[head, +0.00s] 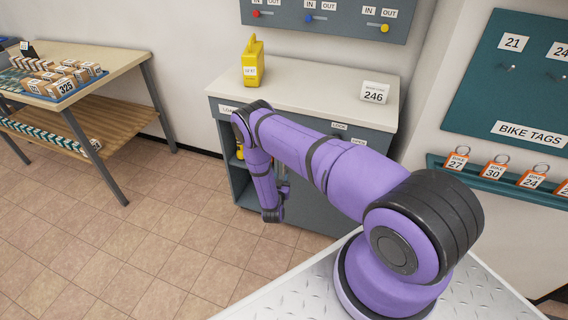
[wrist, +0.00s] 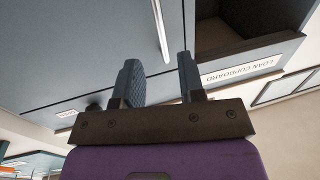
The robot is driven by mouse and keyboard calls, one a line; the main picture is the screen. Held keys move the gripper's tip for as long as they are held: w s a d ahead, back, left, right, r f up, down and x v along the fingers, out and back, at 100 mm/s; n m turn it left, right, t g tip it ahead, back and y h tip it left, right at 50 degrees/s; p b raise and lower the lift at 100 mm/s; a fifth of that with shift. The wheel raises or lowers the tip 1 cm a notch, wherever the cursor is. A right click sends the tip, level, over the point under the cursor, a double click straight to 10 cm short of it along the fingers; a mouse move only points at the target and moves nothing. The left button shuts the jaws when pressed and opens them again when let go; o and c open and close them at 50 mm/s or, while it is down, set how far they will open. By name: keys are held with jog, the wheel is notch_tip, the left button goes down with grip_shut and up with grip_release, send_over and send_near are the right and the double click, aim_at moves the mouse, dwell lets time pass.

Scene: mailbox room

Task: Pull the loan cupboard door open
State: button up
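The loan cupboard (head: 222,97) is a slate-grey cabinet with a pale top. Its door (head: 312,212) is partly hidden behind my arm in the head view. In the wrist view, the flat grey door (wrist: 90,45) looks shut, and its pale bar handle (wrist: 161,30) shows at the top. My gripper (wrist: 158,72) is open and empty, its two fingers apart and pointing towards the door front. The handle lies beyond the fingertips, roughly in line with the gap between them. I cannot tell how far off it is. In the head view the fingers are mostly hidden by my arm.
An open compartment (wrist: 228,28) lies beside the door, above the LOAN CUPBOARD label (wrist: 240,70) in the wrist view. A yellow container (head: 253,65) and a 246 card (head: 374,92) stand on top. A parcel table (head: 125,60) stands left; tiled floor between is clear.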

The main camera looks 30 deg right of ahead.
jog(key=x, duration=0.9)
jog(key=shift+w+d, duration=0.1)
jog(key=shift+w, duration=0.05)
grip_shut()
